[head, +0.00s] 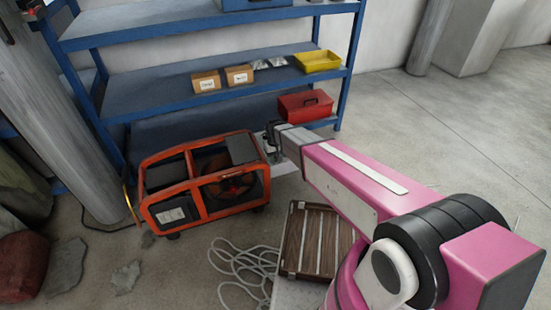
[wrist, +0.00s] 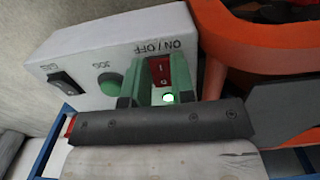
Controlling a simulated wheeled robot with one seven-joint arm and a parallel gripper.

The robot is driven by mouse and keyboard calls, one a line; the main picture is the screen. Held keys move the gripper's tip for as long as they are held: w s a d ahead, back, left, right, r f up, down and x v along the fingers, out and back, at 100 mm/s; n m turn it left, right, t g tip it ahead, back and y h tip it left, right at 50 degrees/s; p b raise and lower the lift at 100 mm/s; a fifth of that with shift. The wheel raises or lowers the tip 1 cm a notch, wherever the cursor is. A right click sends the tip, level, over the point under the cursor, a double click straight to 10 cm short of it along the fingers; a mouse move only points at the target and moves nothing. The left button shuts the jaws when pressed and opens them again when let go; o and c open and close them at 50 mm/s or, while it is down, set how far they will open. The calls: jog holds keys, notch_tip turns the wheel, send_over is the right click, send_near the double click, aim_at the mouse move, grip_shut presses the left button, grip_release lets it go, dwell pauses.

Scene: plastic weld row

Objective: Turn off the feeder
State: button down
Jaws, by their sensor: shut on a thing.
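The feeder (head: 205,180) is an orange-framed machine on the floor in the head view. In the wrist view its white control box (wrist: 70,50) carries a red rocker switch (wrist: 160,70) labelled ON / OFF. My gripper (head: 270,137) is at the feeder's right side. In the wrist view its green fingers (wrist: 172,75) stand on either side of the red switch, shut on it. A small round white spot (wrist: 168,98) shows below the switch. The fingers hide part of the switch, and I cannot tell which way it is tipped.
A green JOG button (wrist: 110,83) and a black GAS switch (wrist: 66,84) sit left of the red switch. A blue shelf (head: 150,98) stands behind the feeder. Floor at right is clear.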

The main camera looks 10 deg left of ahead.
jog(key=shift+w+a+g+h, duration=0.25)
jog(key=shift+g+h, duration=0.25)
jog(key=shift+g, duration=0.3)
jog(key=shift+r+g, duration=0.1)
jog(key=shift+g, duration=0.2)
jog(key=shift+d, duration=0.1)
jog(key=c, duration=1)
grip_release()
jog(key=shift+o, duration=0.2)
jog(key=v, duration=1)
jog(key=shift+a+r, duration=0.25)
jog(key=shift+r, duration=0.15)
